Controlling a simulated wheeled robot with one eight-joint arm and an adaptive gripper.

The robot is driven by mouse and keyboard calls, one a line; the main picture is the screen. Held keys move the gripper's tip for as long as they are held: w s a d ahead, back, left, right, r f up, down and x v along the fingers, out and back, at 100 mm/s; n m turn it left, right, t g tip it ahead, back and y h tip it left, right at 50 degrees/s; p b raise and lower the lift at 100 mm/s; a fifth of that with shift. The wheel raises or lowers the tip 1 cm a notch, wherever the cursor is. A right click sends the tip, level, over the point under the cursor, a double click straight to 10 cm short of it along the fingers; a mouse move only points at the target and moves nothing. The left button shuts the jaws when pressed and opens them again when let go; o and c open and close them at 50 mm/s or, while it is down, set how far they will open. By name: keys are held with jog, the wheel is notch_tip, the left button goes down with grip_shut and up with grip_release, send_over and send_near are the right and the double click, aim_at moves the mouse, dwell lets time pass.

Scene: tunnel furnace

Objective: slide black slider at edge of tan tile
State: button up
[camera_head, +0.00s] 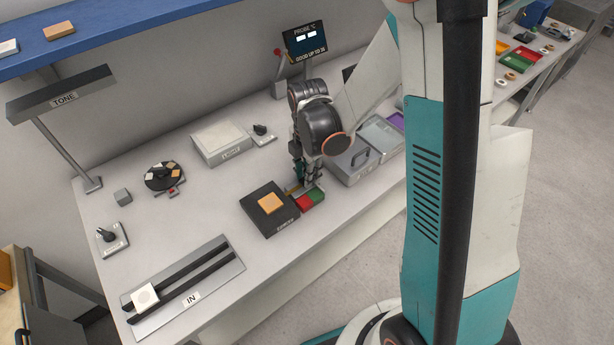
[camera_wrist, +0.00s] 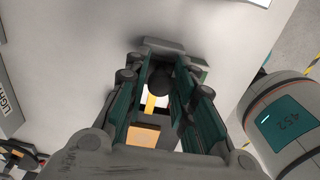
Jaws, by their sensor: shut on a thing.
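A tan tile (camera_head: 270,203) lies on top of a black box (camera_head: 262,221) in the middle of the bench. My gripper (camera_head: 311,183) is low over the bench at the box's right far side. In the wrist view my gripper (camera_wrist: 160,90) is shut on a dark rounded knob, seemingly the black slider (camera_wrist: 160,80). A yellow strip (camera_wrist: 151,103) shows beside the knob, and the tan tile (camera_wrist: 143,134) shows nearer the palm. My fingers hide most of the slider in the head view.
A grey case (camera_head: 352,163) stands to the right. A white box (camera_head: 219,142) is behind.

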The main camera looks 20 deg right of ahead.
aim_at(301, 186)
jog(key=shift+a, duration=0.15)
jog(key=shift+s+a, duration=0.2)
jog(key=shift+a, duration=0.3)
jog(key=shift+s+a, duration=0.2)
jog(key=shift+a, duration=0.25)
jog(key=o, duration=1.6)
notch_tip(301, 186, up, 7)
jog(key=p, duration=0.4)
